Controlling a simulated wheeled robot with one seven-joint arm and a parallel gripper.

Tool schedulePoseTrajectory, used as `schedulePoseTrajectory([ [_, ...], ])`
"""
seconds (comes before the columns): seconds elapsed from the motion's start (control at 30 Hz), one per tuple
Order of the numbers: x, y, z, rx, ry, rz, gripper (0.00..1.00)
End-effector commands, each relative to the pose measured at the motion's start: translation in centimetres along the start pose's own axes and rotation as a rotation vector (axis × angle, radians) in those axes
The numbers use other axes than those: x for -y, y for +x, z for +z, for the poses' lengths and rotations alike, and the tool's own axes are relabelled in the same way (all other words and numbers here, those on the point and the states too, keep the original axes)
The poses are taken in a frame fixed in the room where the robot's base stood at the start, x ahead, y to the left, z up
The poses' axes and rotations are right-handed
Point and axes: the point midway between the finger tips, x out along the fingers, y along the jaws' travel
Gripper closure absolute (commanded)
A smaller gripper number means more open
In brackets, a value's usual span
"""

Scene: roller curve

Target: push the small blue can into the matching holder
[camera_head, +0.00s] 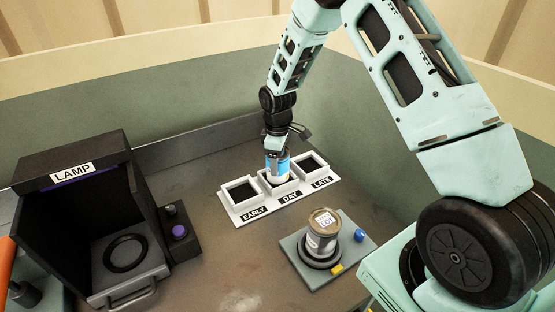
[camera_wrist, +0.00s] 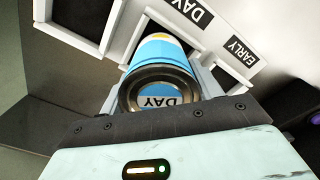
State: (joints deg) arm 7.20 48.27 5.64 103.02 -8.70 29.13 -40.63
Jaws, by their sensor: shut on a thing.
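The small blue can (camera_head: 277,166) is upright in my gripper (camera_head: 276,154), over the middle compartment of the white holder (camera_head: 237,208). That compartment is labelled DAY, between EARLY and LATE. The can's lower end is at or slightly inside the opening; the exact depth is hidden by the front rim. In the wrist view the can (camera_wrist: 160,55) shows a DAY label on its dark-rimmed end, and the fingers of my gripper (camera_wrist: 160,90) are on both sides of it. The EARLY and LATE compartments look empty.
A grey can labelled LOT (camera_head: 322,230) stands on a pad with a blue button (camera_head: 360,235), in front of the holder. A black LAMP box (camera_head: 72,170) with a tray stands at left. A wall rises behind.

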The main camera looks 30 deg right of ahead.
Motion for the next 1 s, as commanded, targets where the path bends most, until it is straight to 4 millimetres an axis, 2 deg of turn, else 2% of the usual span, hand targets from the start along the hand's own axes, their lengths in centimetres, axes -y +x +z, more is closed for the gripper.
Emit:
schedulePoseTrajectory([
  [1.0, -0.02, 0.53, -0.03, -0.001, 0.001, 0.0, 0.62],
])
